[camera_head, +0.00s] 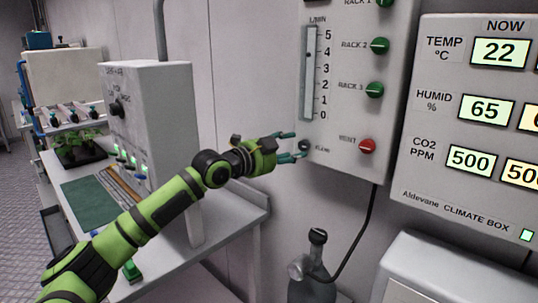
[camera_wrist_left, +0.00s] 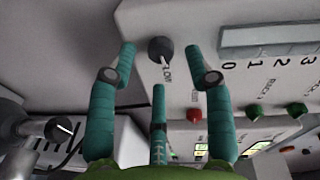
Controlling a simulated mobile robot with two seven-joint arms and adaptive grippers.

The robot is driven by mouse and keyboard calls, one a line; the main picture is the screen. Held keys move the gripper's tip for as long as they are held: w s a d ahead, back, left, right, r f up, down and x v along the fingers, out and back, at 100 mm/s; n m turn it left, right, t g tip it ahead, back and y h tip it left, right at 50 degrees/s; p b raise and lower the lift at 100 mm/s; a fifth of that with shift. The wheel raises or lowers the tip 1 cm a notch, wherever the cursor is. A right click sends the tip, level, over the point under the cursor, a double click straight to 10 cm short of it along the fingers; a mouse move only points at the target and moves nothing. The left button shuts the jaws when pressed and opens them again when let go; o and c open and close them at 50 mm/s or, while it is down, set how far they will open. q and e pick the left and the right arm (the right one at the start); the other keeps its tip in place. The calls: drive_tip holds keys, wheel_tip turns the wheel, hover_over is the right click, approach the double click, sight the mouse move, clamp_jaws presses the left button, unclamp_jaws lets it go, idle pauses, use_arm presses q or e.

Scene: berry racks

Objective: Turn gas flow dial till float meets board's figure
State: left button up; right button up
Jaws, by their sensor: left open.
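The flow dial (camera_head: 304,146) is a small dark knob at the lower left of the wall panel. It also shows in the left wrist view (camera_wrist_left: 161,49), its white pointer line slanting down. My left gripper (camera_head: 291,146) is open at the dial. In the left wrist view its teal fingers (camera_wrist_left: 160,60) stand left and right of the knob, with a third finger below. I cannot tell if they touch it. The upright flow gauge (camera_head: 311,75) is marked 0 to 5 L/MIN. A small dark mark, perhaps the float, shows near 4. My right gripper is out of view.
Green rack knobs (camera_head: 380,46) and a red knob (camera_head: 367,146) sit right of the gauge and dial. The climate box (camera_head: 460,190) shows 22, 65 and 500. A gas bottle (camera_head: 314,285) stands below. A grey box (camera_head: 165,110) stands on the bench at left.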

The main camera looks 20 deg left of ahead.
use_arm(q)
drive_tip(key=v, duration=0.9)
drive_tip(key=shift+s, duration=0.15)
